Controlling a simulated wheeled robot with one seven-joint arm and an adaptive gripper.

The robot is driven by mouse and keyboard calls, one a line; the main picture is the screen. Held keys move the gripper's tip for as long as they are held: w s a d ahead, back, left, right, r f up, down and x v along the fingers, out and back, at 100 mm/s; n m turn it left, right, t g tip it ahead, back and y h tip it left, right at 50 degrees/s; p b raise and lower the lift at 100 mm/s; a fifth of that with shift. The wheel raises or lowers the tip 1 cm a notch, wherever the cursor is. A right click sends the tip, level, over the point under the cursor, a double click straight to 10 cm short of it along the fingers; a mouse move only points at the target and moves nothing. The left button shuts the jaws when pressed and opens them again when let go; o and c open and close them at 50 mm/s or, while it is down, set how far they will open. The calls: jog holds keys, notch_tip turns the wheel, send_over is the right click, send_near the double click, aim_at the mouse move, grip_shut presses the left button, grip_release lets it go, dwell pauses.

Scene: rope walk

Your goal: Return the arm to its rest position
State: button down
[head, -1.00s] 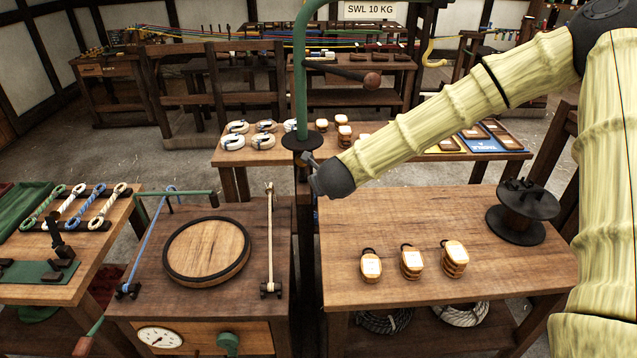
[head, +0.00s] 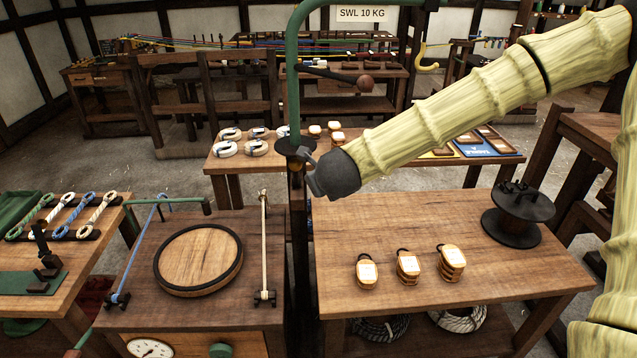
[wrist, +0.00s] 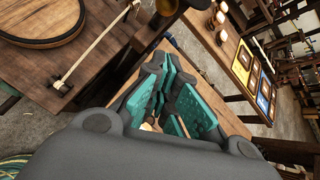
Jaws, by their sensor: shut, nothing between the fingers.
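My gripper (head: 314,180) is at the end of my pale yellow, ribbed arm, which reaches in from the upper right in the head view. It hangs in the air above the rear left part of the wooden bench. In the wrist view my gripper (wrist: 168,100) shows its teal finger pads, shut with nothing between them. In the head view its dark end overlaps the green post (head: 293,90); I cannot tell how far apart they are.
The wooden bench (head: 400,220) bears several tan blocks (head: 408,266) and a dark spool (head: 518,212). A round wooden board (head: 198,258) lies on the stand at left.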

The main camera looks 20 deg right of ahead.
jog(key=shift+f, duration=0.1)
jog(key=s+a+f+n+g, duration=0.1)
jog(key=s+f+n, duration=0.4)
jog(key=f, duration=0.4)
jog(key=s+f+n+g+y, duration=0.1)
jog(key=s+f+n+g, duration=0.1)
jog(key=s+f+n, duration=0.6)
jog(key=s+a+f+n+g, duration=0.1)
jog(key=s+f+n, duration=0.15)
jog(key=f, duration=0.85)
jog(key=s+d+f+n+g, duration=0.1)
jog(key=s+f+n+g, duration=0.1)
jog(key=s+f+n, duration=0.3)
jog(key=s+d+f+n+g, duration=0.1)
jog(key=s+f+n, duration=0.4)
jog(key=s, duration=0.8)
jog(key=s+d+f+n+g, duration=0.2)
jog(key=s+f+n, duration=0.3)
jog(key=s, duration=0.4)
jog(key=shift+f+n+g, duration=0.2)
jog(key=shift+n+g, duration=0.5)
jog(key=shift+n, duration=0.15)
